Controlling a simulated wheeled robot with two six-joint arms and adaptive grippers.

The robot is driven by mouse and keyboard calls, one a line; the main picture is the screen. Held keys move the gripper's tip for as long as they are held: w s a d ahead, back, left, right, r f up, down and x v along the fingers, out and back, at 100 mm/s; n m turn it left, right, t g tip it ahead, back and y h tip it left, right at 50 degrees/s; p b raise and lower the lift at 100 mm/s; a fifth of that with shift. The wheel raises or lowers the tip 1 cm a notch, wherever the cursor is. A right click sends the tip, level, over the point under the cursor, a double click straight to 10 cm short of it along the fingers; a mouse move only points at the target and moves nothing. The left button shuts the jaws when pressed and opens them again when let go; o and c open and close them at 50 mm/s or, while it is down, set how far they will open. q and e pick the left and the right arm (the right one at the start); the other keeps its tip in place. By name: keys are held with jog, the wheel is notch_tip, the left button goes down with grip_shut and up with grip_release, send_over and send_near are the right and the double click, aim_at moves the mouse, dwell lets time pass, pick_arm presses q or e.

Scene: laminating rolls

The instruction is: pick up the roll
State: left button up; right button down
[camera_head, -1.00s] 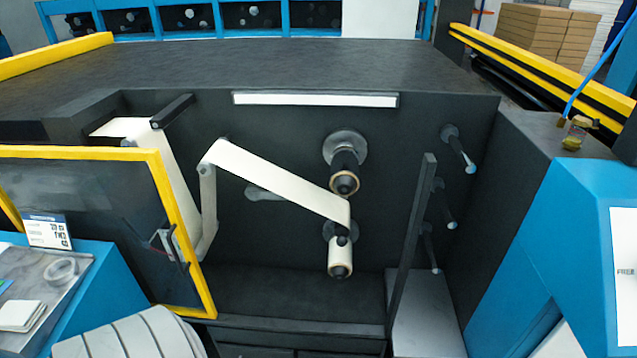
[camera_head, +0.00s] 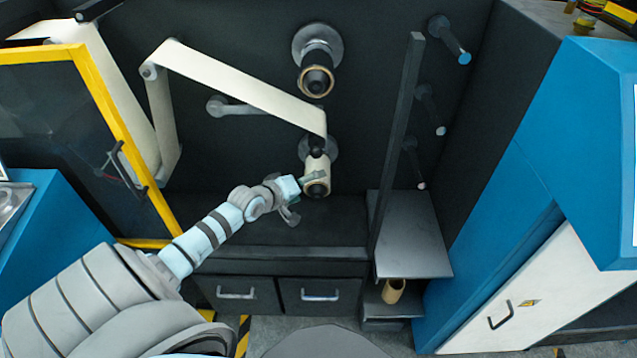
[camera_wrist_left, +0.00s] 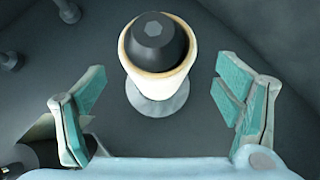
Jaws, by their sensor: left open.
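The cream roll (camera_head: 316,168) sits on the lower spindle of the dark machine wall, with the cream web running up and left from it. In the left wrist view the roll (camera_wrist_left: 158,85) shows end-on, with a dark hexagonal-tipped core. My left gripper (camera_head: 304,196) is at the near end of the roll, just below and left of it in the head view. In the wrist view its two teal-padded fingers (camera_wrist_left: 160,90) are open, one on each side of the roll, with visible gaps. Contact is not visible. My right gripper is out of view.
An upper spindle (camera_head: 317,75) with a brown-rimmed core sits above the roll. A dark upright post (camera_head: 397,140) and a grey shelf (camera_head: 415,245) stand to the right. A yellow-framed door (camera_head: 120,130) is at left. A cardboard tube (camera_head: 393,291) stands low down.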

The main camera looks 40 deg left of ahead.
pick_arm(q)
jog(key=b+x, duration=0.3)
jog(key=x, duration=0.2)
jog(key=shift+w, duration=0.2)
jog(key=shift+w+f, duration=0.15)
jog(key=shift+w, duration=0.15)
jog(key=shift+c, duration=0.2)
jog(key=c, duration=1.3)
jog(key=shift+r, duration=0.2)
jog(key=shift+c, duration=0.3)
jog(key=shift+s+r, duration=0.1)
jog(key=shift+s, duration=0.05)
jog(key=s+d+p, duration=0.8)
jog(key=s+d, duration=0.2)
jog(key=s, duration=0.4)
jog(key=shift+d, duration=0.4)
